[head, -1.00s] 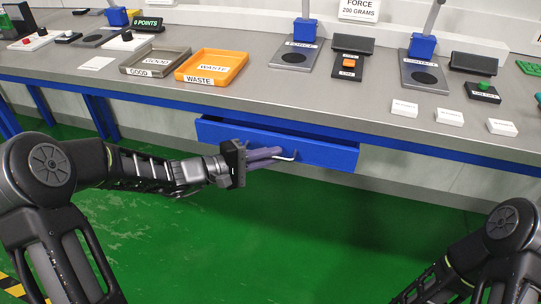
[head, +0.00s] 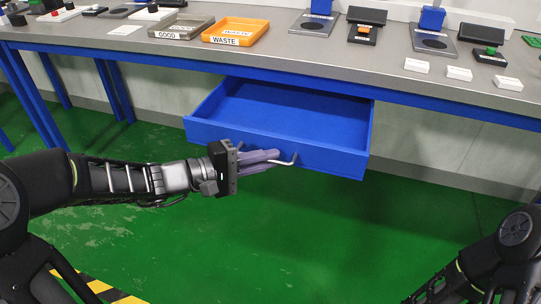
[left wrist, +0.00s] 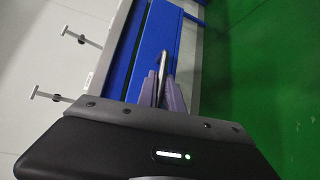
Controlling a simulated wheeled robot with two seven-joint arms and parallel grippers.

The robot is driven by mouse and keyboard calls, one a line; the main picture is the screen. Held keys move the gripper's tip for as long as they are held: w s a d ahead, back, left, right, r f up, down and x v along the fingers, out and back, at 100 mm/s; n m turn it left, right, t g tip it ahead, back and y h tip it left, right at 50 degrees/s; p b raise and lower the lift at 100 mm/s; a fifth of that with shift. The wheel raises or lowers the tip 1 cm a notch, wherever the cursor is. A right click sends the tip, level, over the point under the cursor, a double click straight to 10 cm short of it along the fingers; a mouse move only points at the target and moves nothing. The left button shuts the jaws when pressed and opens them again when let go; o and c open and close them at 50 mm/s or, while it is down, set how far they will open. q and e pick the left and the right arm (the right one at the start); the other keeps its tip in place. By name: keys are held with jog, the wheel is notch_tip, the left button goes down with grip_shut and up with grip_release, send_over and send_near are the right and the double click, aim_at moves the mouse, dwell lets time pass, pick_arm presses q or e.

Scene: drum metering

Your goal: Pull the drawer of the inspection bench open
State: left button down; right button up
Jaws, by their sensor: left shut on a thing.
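The blue drawer (head: 268,145) of the inspection bench (head: 300,52) stands well out from under the bench top. Its inside looks empty. A pale bar handle (head: 287,162) runs along its front. My left gripper (head: 277,157) is at the drawer front, its purple fingers shut on the handle. In the left wrist view the fingers (left wrist: 163,84) close around the handle (left wrist: 163,62), with the blue drawer front (left wrist: 152,40) beside it. My right gripper is out of view; only part of that arm shows at the lower right.
On the bench top stand a grey GOOD tray (head: 182,28), an orange WASTE tray (head: 236,31), a force plate (head: 314,24) and several white labelled blocks (head: 459,74). The green floor (head: 300,230) below and before the drawer is clear.

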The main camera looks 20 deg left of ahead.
pick_arm(q)
jog(key=shift+s, duration=0.25)
jog(key=c, duration=1.8)
grip_release()
jog(key=shift+o, duration=0.2)
jog(key=shift+a, duration=0.15)
jog(key=p+v, duration=0.1)
jog(key=v, duration=0.6)
jog(key=shift+s+a+p, duration=0.2)
jog(key=shift+a+p, duration=0.05)
jog(key=shift+p, duration=0.05)
